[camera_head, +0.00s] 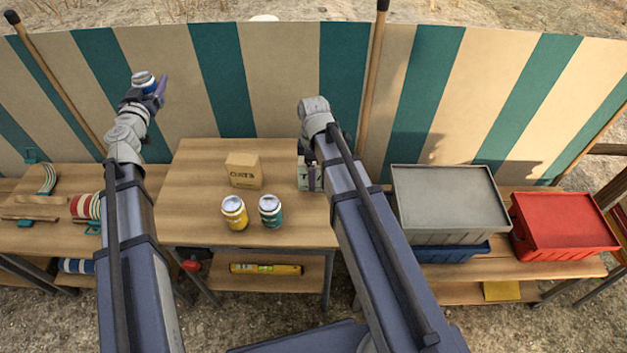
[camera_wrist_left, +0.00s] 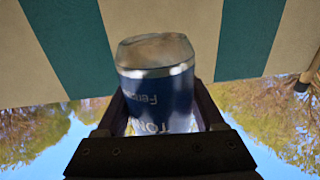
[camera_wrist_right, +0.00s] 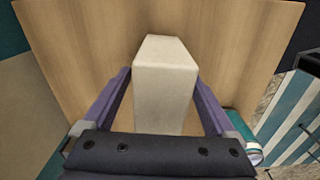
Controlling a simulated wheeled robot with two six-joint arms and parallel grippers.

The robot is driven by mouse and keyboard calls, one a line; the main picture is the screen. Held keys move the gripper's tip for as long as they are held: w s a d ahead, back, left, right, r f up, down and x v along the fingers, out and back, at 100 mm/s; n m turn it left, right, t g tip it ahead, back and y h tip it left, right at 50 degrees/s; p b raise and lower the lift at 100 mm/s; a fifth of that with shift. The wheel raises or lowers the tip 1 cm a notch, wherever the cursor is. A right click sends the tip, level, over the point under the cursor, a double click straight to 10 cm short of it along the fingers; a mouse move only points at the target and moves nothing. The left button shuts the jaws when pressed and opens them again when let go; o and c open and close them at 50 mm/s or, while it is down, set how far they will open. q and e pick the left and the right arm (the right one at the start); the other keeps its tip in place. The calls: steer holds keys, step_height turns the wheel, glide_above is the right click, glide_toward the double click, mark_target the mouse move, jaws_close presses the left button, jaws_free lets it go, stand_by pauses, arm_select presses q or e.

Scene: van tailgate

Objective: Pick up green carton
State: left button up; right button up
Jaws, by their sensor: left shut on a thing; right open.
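The green carton (camera_head: 302,178) stands on the middle table in the head view, pale with a little green, mostly hidden behind my right arm. In the right wrist view a pale, plain-topped carton (camera_wrist_right: 165,85) stands between the fingers of my right gripper (camera_wrist_right: 165,100). These fingers are open, one on each side; contact cannot be told. In the head view the right gripper (camera_head: 311,178) points down at the carton. My left gripper (camera_head: 150,92) is raised before the striped screen, shut on a blue can (camera_wrist_left: 158,90) with a silver rim.
On the same table stand a tan OATS box (camera_head: 244,171), a yellow can (camera_head: 235,213) and a teal can (camera_head: 270,211). A grey crate (camera_head: 450,200) and a red crate (camera_head: 565,225) stand at right. A striped screen (camera_head: 285,65) rises behind.

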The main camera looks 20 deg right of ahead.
steer(key=shift+f, duration=0.45)
steer(key=shift+r, duration=0.1)
steer(key=shift+c, duration=0.3)
steer(key=c, duration=1.4)
